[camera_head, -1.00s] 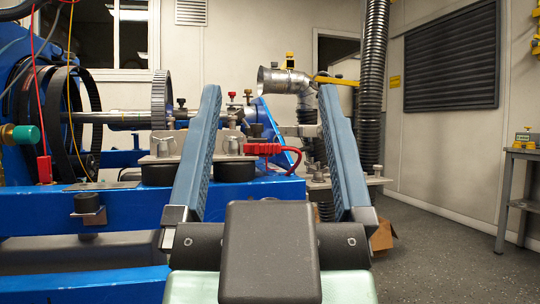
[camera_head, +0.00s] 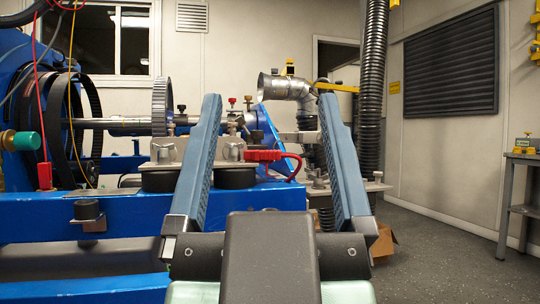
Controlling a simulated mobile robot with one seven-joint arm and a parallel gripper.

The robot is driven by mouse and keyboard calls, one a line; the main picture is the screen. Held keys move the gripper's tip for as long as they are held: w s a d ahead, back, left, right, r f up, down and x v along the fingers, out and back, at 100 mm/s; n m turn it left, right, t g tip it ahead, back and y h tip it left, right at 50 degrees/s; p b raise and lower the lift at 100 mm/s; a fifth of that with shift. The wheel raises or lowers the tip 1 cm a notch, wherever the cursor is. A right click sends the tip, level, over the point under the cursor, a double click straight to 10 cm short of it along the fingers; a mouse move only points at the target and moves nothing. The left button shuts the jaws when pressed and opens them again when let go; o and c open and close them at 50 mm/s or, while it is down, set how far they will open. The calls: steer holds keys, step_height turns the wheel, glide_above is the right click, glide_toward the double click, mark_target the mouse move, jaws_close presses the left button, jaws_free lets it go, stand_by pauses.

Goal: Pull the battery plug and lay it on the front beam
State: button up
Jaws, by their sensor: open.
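A red plug (camera_head: 262,155) with a curved red cable sits at a grey metal bracket beyond my fingers. It shows in the gap between them, nearer the left finger, which covers part of the bracket. My gripper (camera_head: 270,98) is open and empty, its two long blue fingers wide apart and pointing forward and up. I see no contact with the plug. The front beam (camera_head: 40,215) is a long blue beam at the left, running behind my left finger. A second red connector (camera_head: 45,176) on a thin red wire stands above the beam at far left.
A bracket with a black knob (camera_head: 87,211) projects from the beam's front. Black belts, a shaft and a toothed pulley (camera_head: 161,103) stand behind it. A metal exhaust elbow (camera_head: 285,86) and dark hose (camera_head: 372,90) rise beyond my right finger.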

steer(key=shift+c, duration=0.4)
step_height(320, 180, up, 59)
steer(key=p, duration=5.8)
steer(key=shift+p, duration=0.4)
steer(key=shift+f, duration=0.15)
steer(key=shift+c, duration=0.3)
